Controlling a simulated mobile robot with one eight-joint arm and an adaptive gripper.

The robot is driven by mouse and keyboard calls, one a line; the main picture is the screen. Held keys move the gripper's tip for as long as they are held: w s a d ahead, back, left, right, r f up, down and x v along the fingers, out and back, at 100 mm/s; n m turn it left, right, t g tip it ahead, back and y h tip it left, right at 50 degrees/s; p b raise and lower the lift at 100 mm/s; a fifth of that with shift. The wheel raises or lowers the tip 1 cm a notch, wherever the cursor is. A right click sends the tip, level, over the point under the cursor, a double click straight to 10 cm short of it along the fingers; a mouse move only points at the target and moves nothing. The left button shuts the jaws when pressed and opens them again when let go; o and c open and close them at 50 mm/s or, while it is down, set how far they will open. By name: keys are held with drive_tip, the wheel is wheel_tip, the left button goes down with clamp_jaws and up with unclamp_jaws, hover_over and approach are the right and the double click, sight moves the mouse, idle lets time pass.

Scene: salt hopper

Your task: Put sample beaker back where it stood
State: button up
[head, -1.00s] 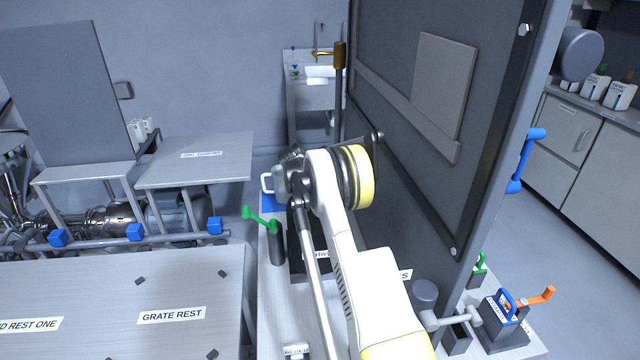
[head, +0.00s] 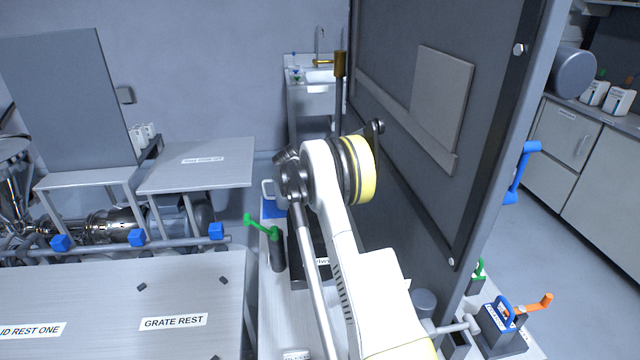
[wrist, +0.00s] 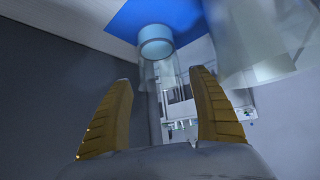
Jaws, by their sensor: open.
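In the wrist view, a clear cylinder with a pale blue round end (wrist: 157,45), which looks like the sample beaker, stands against a blue mat (wrist: 190,17). My gripper (wrist: 162,82) has its two ribbed, yellow-brown fingers spread apart. The clear cylinder shows beyond and between the fingertips; I see no finger touching it. A larger see-through shape (wrist: 250,45) is at the right. In the head view, my arm hides the gripper and beaker. Part of the blue mat (head: 270,209) and a white handle-like loop (head: 267,188) show left of my arm.
A tall dark panel (head: 400,150) stands close on the right of my arm. A green-handled post (head: 276,248) stands left of it. The grate rest table (head: 100,290) is at the lower left. A sink (head: 312,88) is at the back.

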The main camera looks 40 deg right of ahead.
drive_tip(key=s+a+r+n+t+y+p, duration=0.1)
drive_tip(key=s+a+r+n, duration=0.1)
drive_tip(key=s+a+r, duration=0.45)
drive_tip(key=s+a+r+n+t+y, duration=0.15)
drive_tip(key=s+a+r, duration=0.25)
drive_tip(key=a+r, duration=0.6)
drive_tip(key=s+a+r+n+y+p, duration=0.1)
drive_tip(key=s+a+r+n, duration=0.35)
drive_tip(key=a, duration=0.65)
drive_tip(key=s+a+f+n+y, duration=0.1)
drive_tip(key=s+a+n+y, duration=0.1)
drive_tip(key=s+a, duration=0.6)
drive_tip(key=s+a+f+n+t+y, duration=0.1)
drive_tip(key=s+a, duration=0.7)
drive_tip(key=s, duration=0.8)
drive_tip(key=shift+s+a+f+n+y, duration=0.25)
drive_tip(key=shift+a+f+n+y, duration=0.15)
drive_tip(key=shift+f+n+y, duration=0.55)
drive_tip(key=shift+r, duration=0.15)
